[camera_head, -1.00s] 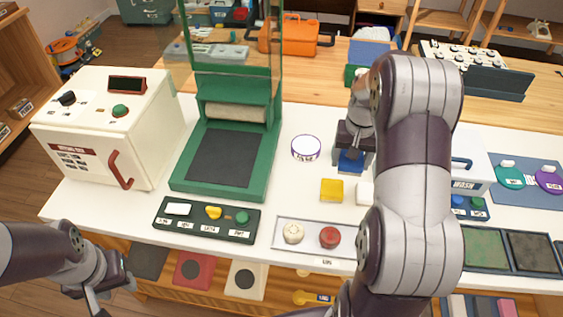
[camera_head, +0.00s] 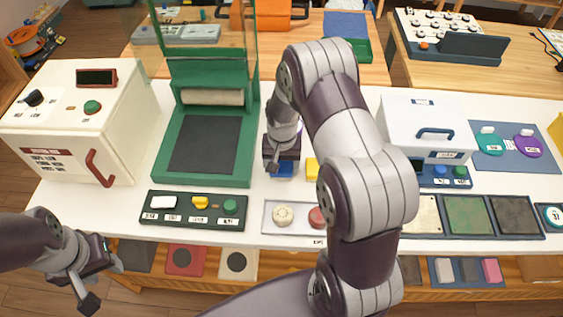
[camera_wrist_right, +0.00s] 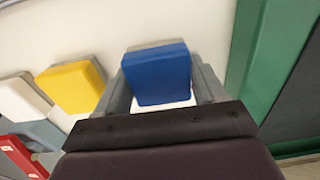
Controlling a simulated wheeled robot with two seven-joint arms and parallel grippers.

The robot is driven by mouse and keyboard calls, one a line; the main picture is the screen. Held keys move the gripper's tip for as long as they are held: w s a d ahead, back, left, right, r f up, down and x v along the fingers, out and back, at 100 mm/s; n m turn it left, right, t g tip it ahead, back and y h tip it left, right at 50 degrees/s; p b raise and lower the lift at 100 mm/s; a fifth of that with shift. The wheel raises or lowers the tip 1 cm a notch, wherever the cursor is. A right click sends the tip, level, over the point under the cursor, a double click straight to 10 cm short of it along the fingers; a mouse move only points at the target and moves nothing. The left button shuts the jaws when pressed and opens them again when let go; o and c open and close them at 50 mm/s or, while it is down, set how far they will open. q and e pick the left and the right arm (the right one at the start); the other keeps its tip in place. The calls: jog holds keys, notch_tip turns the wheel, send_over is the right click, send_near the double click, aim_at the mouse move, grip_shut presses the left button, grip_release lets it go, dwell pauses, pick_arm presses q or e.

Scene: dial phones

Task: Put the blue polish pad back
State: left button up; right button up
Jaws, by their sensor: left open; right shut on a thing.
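The blue polish pad (camera_head: 284,168) is a small blue block, seen just under my right gripper (camera_head: 283,158). In the right wrist view the blue pad (camera_wrist_right: 158,74) sits between the two grey fingers of the right gripper (camera_wrist_right: 163,88), which is shut on it. A white surface shows just below the pad there. A yellow block (camera_head: 312,169) stands right of the gripper and also shows in the wrist view (camera_wrist_right: 72,88). My left gripper (camera_head: 97,276) is open and empty at the lower left, in front of the counter.
A green press (camera_head: 205,145) stands left of the right gripper. A dark labelled tray (camera_head: 193,222) holds white, yellow and green pieces. A light tray (camera_head: 298,222) holds a cream and a red piece. A white box with a blue handle (camera_head: 425,125) stands right, behind my right arm.

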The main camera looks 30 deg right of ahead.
jog(key=shift+w+f, duration=0.15)
jog(key=shift+f, duration=0.1)
